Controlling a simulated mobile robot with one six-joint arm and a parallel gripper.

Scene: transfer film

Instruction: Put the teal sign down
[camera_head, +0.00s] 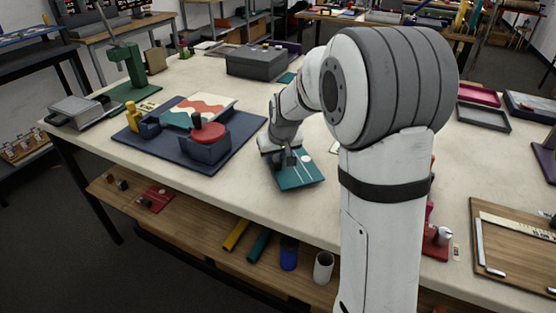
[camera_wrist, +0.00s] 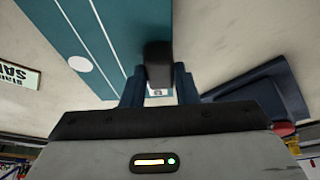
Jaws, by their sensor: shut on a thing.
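The teal sign (camera_head: 300,175) is a flat plate with white lines and a white dot, near the table's front edge in the head view. It fills the upper left of the wrist view (camera_wrist: 120,25). My gripper (camera_head: 290,156) is over its far part. In the wrist view my gripper (camera_wrist: 158,82) has its two blue fingers shut on a black block at the sign's edge, which looks like its handle. I cannot tell whether the sign touches the tabletop (camera_head: 235,190) or is just above it.
Left of the sign lies a navy board (camera_head: 165,150) with a red-topped block (camera_head: 208,135) and a wavy-patterned panel (camera_head: 200,108). A grey box (camera_head: 262,60) stands farther back. A wooden board (camera_head: 510,245) is at right. The tabletop in front of the navy board is bare.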

